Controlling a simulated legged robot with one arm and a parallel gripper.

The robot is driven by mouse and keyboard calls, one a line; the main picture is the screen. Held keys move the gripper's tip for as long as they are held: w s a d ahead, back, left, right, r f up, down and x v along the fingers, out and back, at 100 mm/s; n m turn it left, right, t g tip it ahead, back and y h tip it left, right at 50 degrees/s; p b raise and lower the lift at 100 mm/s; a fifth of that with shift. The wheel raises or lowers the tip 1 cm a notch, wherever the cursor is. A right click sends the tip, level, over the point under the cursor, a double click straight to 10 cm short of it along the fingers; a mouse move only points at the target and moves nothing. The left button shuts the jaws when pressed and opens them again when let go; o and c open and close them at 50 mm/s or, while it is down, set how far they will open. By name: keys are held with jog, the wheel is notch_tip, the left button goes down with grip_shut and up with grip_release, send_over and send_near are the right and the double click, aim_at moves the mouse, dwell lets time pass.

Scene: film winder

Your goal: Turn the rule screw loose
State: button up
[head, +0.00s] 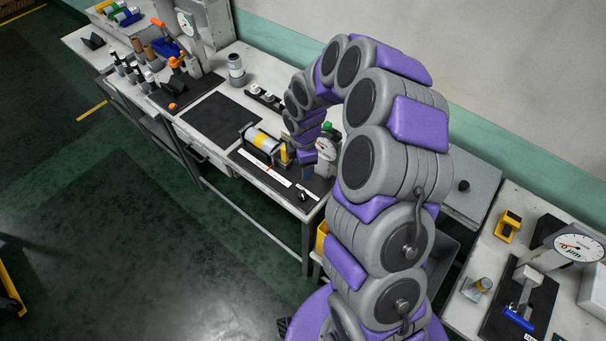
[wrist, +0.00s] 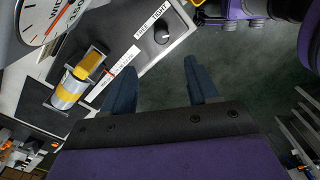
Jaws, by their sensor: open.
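Which way the knob is set is too small to tell.
A dial gauge (wrist: 50,18) stands at the wrist view's upper left, and in the head view (head: 326,150) close to my gripper. A black mat (head: 221,118) lies on the bench to the left. Open green floor (head: 150,240) lies before the bench.

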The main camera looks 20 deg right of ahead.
jog(key=shift+r, duration=1.35)
jog(key=s+r+m+b, duration=0.3)
jog(key=s+m, duration=0.3)
jog(key=s, duration=0.5)
jog(key=s+r+m+g+b, duration=0.1)
jog(key=s+m, duration=0.5)
jog(key=s, duration=0.6)
jog(key=s+r+m+b, duration=0.4)
jog(key=s+r+m, duration=0.1)
jog(key=s, duration=0.6)
jog(key=shift+s+a+r+m+g+b, duration=0.25)
jog(key=shift+a+m+g+b, duration=0.15)
jog(key=shift+m, duration=0.4)
